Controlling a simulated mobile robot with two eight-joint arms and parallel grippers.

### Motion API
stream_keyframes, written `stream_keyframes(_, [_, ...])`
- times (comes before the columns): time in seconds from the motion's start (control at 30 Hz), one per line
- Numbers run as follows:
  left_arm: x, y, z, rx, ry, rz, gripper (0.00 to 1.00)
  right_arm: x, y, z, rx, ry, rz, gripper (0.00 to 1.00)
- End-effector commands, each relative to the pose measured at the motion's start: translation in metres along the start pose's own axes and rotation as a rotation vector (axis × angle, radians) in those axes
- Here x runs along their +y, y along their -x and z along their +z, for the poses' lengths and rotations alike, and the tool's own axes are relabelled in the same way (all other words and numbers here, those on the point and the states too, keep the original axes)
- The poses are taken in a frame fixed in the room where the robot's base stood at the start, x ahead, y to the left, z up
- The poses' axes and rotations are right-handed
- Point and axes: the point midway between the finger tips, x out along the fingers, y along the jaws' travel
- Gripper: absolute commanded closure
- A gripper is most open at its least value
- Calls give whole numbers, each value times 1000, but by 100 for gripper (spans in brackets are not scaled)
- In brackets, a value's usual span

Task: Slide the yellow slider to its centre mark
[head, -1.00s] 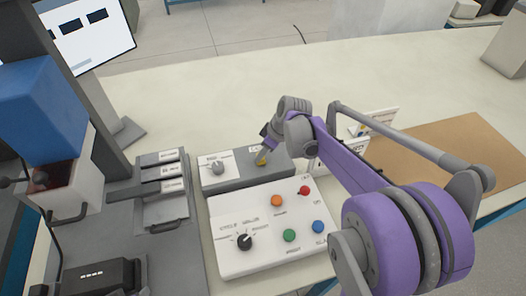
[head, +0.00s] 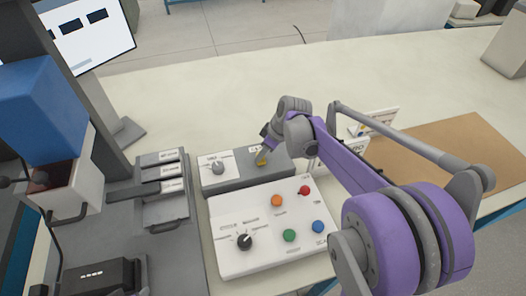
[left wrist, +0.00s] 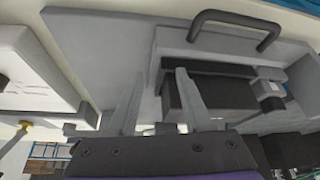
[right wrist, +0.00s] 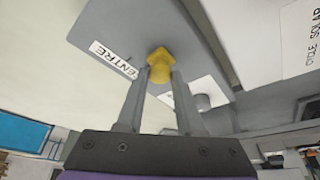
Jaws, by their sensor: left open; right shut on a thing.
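The yellow slider (right wrist: 160,62) sits on a grey box (right wrist: 200,35), beside a white label reading "ENTRE" (right wrist: 113,60) in the right wrist view. My right gripper (right wrist: 162,72) is shut on the slider, with one finger on each side. In the head view the slider (head: 262,158) shows below my right gripper (head: 265,152), which partly hides the label behind it. Whether the slider lines up with the mark cannot be told. My left gripper (left wrist: 157,75) is open and empty in the left wrist view; it is not seen in the head view.
A white panel (head: 262,250) with a black knob and coloured buttons lies in front of the grey box. Grey labelled trays (head: 160,172) and a blue-topped machine (head: 40,110) are at the left.

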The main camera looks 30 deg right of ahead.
Motion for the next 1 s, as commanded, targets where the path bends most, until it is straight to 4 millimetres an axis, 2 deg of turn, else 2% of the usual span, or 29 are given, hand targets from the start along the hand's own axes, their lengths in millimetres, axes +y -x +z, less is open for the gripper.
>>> stream_keyframes(0.27, [0, 0, 0, 0, 0, 0, 50, 0, 0, 0, 1, 0, 0, 100])
stream_keyframes(0.53, [0, 0, 0, 0, 0, 0, 50, 19, 7, 18, 0, -1, 1, 100])
stream_keyframes(0.77, [0, 0, 0, 0, 0, 0, 50, 18, 7, 17, 0, 0, 0, 100])
stream_keyframes(0.8, [0, 0, 0, 0, 0, 0, 50, 18, 7, 17, 0, 0, 0, 57])
stream_keyframes(0.93, [0, 0, 0, 0, 0, 0, 50, 18, 7, 17, 0, 0, 0, 34])
stream_keyframes(1.0, [0, 0, 0, 0, 0, 0, 50, 18, 7, 17, 0, 0, 0, 33])
